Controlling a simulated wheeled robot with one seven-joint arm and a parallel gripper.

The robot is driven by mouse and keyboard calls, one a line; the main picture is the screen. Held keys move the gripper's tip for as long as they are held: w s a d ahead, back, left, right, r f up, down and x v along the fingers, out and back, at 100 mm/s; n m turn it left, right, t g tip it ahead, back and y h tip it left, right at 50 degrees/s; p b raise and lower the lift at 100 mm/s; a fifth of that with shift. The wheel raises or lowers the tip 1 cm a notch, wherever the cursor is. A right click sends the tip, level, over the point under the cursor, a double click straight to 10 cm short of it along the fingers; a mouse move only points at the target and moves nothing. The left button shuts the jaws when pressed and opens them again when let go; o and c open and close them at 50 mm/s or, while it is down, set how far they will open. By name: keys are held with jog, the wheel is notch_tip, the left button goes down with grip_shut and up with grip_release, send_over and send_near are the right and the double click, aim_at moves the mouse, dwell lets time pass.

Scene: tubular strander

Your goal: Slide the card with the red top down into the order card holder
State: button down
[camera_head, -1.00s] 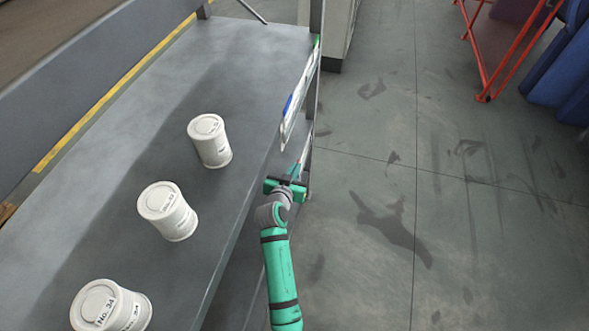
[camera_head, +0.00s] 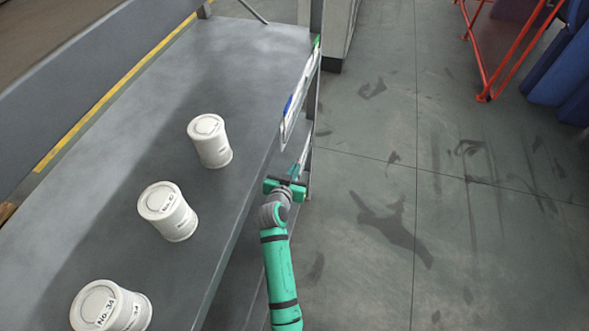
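A pale, narrow holder (camera_head: 300,92) runs along the right edge of the shelf, seen nearly edge-on. I take it for the order card holder. A blue patch (camera_head: 287,105) shows near its front end and a green patch (camera_head: 316,42) at its far end. My gripper (camera_head: 298,172) is beside the shelf edge, just below and in front of the holder's near end, apart from it in the picture. Its fingers point away from me and are too small to show their gap.
Three white tubs stand on the grey shelf (camera_head: 250,60): a far one (camera_head: 210,142), a middle one (camera_head: 168,212) and a near one (camera_head: 110,308). An upright post rises at the shelf's far right corner. The floor to the right is clear up to a red frame (camera_head: 484,60).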

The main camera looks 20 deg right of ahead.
jog(key=shift+f, duration=0.15)
jog(key=shift+d+f, duration=0.1)
jog(key=shift+f, duration=0.15)
jog(key=shift+s+f, duration=0.15)
jog(key=shift+f, duration=1.55)
jog(key=c, duration=1.9)
grip_release()
jog(key=shift+c, duration=0.2)
jog(key=v, duration=1)
jog(key=shift+s+a, duration=0.15)
jog(key=shift+a, duration=0.2)
jog(key=shift+r, duration=0.1)
